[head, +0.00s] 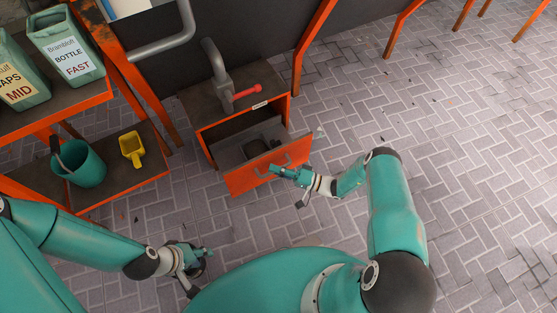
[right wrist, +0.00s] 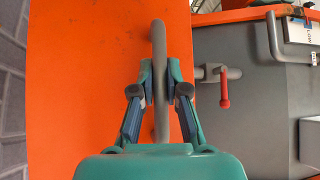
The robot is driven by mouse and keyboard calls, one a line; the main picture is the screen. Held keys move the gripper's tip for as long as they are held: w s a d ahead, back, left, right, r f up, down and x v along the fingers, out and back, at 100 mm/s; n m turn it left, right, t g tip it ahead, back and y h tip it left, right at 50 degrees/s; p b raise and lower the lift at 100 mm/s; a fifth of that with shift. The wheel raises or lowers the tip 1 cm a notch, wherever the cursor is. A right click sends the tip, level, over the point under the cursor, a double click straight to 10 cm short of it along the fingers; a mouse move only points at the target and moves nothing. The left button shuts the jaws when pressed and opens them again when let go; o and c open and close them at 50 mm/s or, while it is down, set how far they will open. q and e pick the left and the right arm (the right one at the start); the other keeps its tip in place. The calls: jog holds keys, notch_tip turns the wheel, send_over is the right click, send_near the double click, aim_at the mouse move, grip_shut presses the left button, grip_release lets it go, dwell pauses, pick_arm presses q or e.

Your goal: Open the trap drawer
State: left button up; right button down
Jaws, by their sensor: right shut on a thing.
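The trap drawer (head: 243,178) with an orange front stands pulled out of a low cabinet (head: 214,102), and dark items show inside it. Its grey handle (right wrist: 159,60) runs upright across the orange front in the right wrist view. My right gripper (head: 276,170) is at the drawer front in the head view. In the right wrist view its two fingers (right wrist: 160,88) are shut on the handle, one on each side. My left gripper (head: 207,257) is low in the head view, away from the drawer; its finger gap is not clear.
A grey pipe with a red lever (head: 247,92) stands on the cabinet. An orange shelf (head: 110,187) at the left holds a teal bucket (head: 79,165) and a yellow scoop (head: 131,148), with labelled bins (head: 68,50) above. The brick floor (head: 470,150) to the right is mostly clear.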

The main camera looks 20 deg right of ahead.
jog(key=shift+s+f, duration=0.2)
jog(key=shift+s, duration=0.2)
jog(key=c, duration=1.2)
grip_release()
jog(key=shift+r, duration=0.1)
jog(key=shift+d, duration=0.1)
jog(key=v, duration=1.2)
